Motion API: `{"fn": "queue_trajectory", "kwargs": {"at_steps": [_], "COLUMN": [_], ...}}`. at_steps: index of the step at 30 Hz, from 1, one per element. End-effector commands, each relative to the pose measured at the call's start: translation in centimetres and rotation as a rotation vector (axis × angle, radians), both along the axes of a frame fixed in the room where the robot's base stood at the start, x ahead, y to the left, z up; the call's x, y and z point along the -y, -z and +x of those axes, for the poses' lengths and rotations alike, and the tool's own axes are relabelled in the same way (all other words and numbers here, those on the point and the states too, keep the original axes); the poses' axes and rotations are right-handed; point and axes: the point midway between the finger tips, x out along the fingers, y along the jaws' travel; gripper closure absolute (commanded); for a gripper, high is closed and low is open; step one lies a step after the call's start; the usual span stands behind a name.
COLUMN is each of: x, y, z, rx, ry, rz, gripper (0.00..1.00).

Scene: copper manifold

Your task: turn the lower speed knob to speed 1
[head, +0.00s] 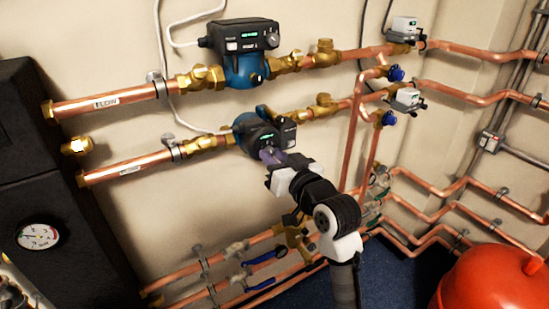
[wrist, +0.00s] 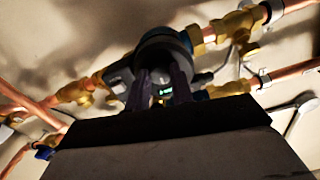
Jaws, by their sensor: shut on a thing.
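The lower pump (head: 245,133), blue with a dark control head, sits in the lower copper pipe run on the wall. My gripper (head: 268,153) reaches up to the front of its control head and is shut on the lower speed knob, which the fingers mostly hide. In the wrist view the two dark fingers of my gripper (wrist: 163,84) stand either side of a small green-lit display on the lower pump (wrist: 160,42). The knob's setting cannot be read.
The upper pump (head: 245,50) is on the pipe above. A red vessel (head: 492,280) stands at lower right, and a black cabinet with a gauge (head: 38,236) at left. Blue-handled valves (head: 262,257) and low copper pipes lie below my arm. Floor shows at bottom centre.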

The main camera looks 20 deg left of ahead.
Motion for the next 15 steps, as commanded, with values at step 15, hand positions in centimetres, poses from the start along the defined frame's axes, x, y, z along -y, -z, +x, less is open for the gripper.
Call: {"fn": "queue_trajectory", "kwargs": {"at_steps": [15], "x": [0.01], "y": [0.54], "z": [0.01], "rx": [0.27], "ry": [-0.001], "rz": [-0.209], "gripper": [1.0]}}
